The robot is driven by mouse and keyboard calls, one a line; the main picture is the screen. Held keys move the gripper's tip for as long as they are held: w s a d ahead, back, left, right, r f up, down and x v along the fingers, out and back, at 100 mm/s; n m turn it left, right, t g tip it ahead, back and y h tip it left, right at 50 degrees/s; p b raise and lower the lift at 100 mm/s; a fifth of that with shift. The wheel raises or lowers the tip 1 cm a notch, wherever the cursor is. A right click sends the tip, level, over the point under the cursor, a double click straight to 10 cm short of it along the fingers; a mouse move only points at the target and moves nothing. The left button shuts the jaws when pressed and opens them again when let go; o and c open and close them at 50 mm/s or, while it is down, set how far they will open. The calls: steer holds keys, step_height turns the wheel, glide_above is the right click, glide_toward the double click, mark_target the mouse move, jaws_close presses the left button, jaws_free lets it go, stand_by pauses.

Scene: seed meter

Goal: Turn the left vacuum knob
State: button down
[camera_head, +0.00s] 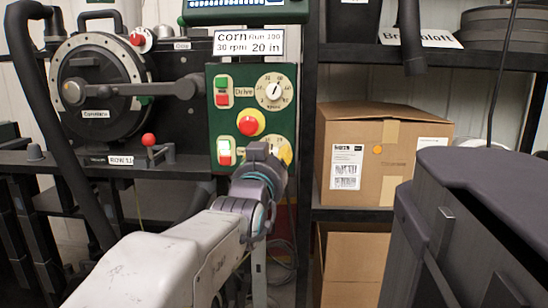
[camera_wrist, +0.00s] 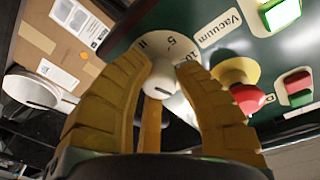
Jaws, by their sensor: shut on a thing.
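The knob sits on a pale dial with numbers, beside the label "Vacuum" (camera_wrist: 220,28) on the dark green panel. In the head view, my gripper (camera_head: 280,152) is at the lower right of the green control panel (camera_head: 228,118), and it hides the vacuum knob there. The fingers cover part of the dial in the wrist view, so the knob's exact setting cannot be read.
The panel also carries a red stop button (camera_head: 250,122) on yellow, a Drive dial (camera_head: 274,91) and lit switches (camera_head: 224,152). A cardboard box (camera_head: 385,160) stands on the shelf to the right. A black seed disc housing (camera_head: 95,90) is at the left.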

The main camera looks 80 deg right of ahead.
steer(key=shift+r, duration=0.1)
steer(key=c, duration=0.9)
jaws_free()
steer(key=shift+w, duration=0.1)
steer(key=shift+w+a+f, duration=0.1)
steer(key=shift+a+f, duration=0.05)
steer(key=shift+a, duration=1.8)
steer(key=shift+w+a+f, duration=0.1)
steer(key=shift+a+f, duration=0.1)
steer(key=shift+a, duration=1.8)
steer(key=shift+w+a+f, duration=0.1)
steer(key=shift+a+f, duration=0.05)
steer(key=shift+a, duration=1.8)
steer(key=shift+o, duration=0.2)
